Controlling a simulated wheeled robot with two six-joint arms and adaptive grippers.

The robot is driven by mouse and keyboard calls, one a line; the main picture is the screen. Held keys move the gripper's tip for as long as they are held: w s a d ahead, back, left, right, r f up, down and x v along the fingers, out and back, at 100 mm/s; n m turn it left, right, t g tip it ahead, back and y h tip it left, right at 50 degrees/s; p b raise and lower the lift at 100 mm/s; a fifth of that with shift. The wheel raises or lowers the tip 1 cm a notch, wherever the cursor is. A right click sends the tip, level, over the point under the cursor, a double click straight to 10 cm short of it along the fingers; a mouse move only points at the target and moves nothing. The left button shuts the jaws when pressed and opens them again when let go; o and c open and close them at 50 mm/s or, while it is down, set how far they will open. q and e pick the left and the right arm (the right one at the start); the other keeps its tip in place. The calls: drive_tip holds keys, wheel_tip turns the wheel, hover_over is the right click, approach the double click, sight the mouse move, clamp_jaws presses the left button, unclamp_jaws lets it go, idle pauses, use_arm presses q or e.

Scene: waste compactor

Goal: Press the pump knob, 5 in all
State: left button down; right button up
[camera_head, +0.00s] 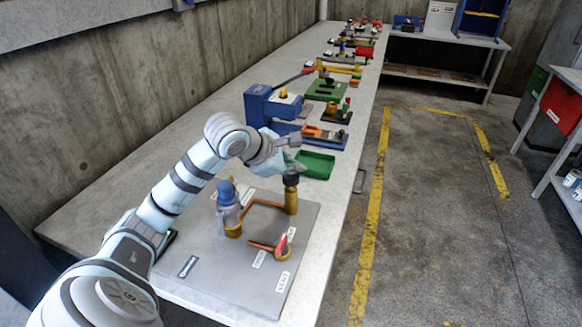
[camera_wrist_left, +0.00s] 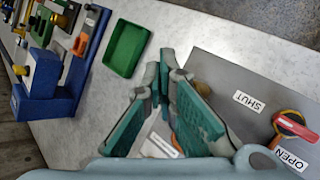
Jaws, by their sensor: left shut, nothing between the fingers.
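The pump knob appears to be the black cap (camera_head: 291,181) on top of a brass cylinder (camera_head: 291,202), standing upright on a grey plate (camera_head: 190,243). My left gripper (camera_head: 291,166) is shut and empty just above the black cap. I cannot tell whether its tips touch the cap. In the left wrist view the teal fingers (camera_wrist_left: 164,68) are together, and the knob is hidden behind them. A valve with a red handle (camera_head: 282,241) is on the same plate; it also shows in the wrist view (camera_wrist_left: 297,127). My right gripper is not in view.
A blue-capped bottle (camera_head: 228,212) stands on the plate, joined by copper pipe. A green tray (camera_head: 315,164) and a blue machine (camera_head: 258,105) are behind the gripper. More tools line the bench farther back. The floor at right is open.

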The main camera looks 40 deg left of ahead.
sight(293, 176)
use_arm(q)
drive_tip(key=shift+f, duration=0.45)
idle(0.4)
drive_tip(key=shift+w+a+r+p, duration=0.1)
drive_tip(key=shift+r+p, duration=1.5)
drive_tip(key=shift+r, duration=0.8)
wheel_tip(293, 176, up, 5)
drive_tip(key=p, duration=0.4)
idle(0.5)
